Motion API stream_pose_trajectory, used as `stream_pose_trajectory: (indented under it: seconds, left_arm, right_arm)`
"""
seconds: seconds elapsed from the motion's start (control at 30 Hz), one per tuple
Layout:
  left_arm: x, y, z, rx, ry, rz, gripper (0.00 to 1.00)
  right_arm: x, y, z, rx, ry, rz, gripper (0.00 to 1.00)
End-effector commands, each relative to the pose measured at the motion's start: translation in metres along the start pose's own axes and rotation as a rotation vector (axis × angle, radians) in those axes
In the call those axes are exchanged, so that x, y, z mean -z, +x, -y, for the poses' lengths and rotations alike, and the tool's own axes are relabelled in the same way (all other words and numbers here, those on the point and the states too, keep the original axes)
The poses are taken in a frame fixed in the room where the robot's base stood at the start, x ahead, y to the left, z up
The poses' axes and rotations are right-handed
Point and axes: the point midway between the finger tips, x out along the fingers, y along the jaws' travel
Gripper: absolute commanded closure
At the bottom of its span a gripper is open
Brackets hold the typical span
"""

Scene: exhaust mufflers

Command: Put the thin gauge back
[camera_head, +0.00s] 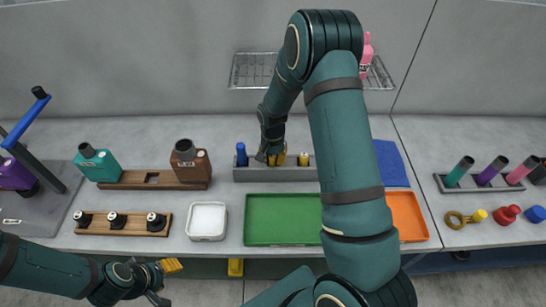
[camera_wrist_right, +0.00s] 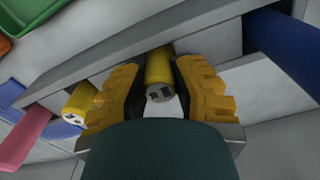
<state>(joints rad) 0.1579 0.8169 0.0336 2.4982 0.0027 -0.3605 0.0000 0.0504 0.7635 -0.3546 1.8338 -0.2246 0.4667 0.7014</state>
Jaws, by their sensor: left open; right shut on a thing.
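The grey rack (camera_head: 250,174) stands behind the green tray. My right gripper (camera_head: 277,158) is over its middle. In the right wrist view my right gripper (camera_wrist_right: 158,95) is shut on a yellow gauge (camera_wrist_right: 158,68), seen end-on with a pale end and dark mark. The gauge's far end meets the rack (camera_wrist_right: 110,75); how deep it sits is hidden. I take it for the thin gauge. A second yellow gauge (camera_head: 303,159) and a blue gauge (camera_head: 241,155) stand in the rack on either side. My left gripper (camera_head: 160,278) is open and empty at the table's front edge.
A green tray (camera_head: 262,241), orange tray (camera_head: 407,217), white tray (camera_head: 206,235) and blue mat (camera_head: 392,163) lie nearby. A pink piece (camera_wrist_right: 22,135) shows beside the rack. My right arm hides the rack's right end. Wooden holders stand at left.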

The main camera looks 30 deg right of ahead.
Motion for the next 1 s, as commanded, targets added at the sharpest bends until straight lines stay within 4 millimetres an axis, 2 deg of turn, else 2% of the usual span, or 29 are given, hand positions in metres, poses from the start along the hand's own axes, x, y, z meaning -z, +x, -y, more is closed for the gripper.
stream_pose_trajectory:
  seconds: [0.3, 0.33, 0.4, 0.77, 0.87, 1.0]
  left_arm:
    - [-0.001, 0.004, 0.001, 0.000, 0.000, 0.000, 0.53]
    - [-0.001, 0.004, 0.001, 0.001, 0.000, 0.000, 0.53]
    - [0.000, 0.003, 0.001, 0.001, 0.000, 0.000, 0.53]
    - [0.000, 0.001, 0.000, 0.000, 0.000, 0.000, 0.53]
    - [0.000, -0.001, 0.000, 0.000, 0.000, -0.001, 0.53]
    - [0.000, -0.001, 0.000, 0.000, 0.000, 0.000, 0.53]
  right_arm:
    - [0.000, 0.003, 0.000, 0.000, 0.000, -0.001, 1.00]
    - [0.000, 0.004, 0.000, 0.000, 0.000, 0.000, 0.69]
    - [0.000, 0.003, 0.000, 0.000, 0.000, 0.000, 0.49]
    - [0.000, 0.000, 0.000, 0.000, 0.000, 0.000, 0.49]
    - [0.001, -0.009, 0.000, 0.001, 0.000, -0.002, 0.49]
    - [0.001, -0.034, 0.000, 0.003, 0.000, -0.004, 0.49]
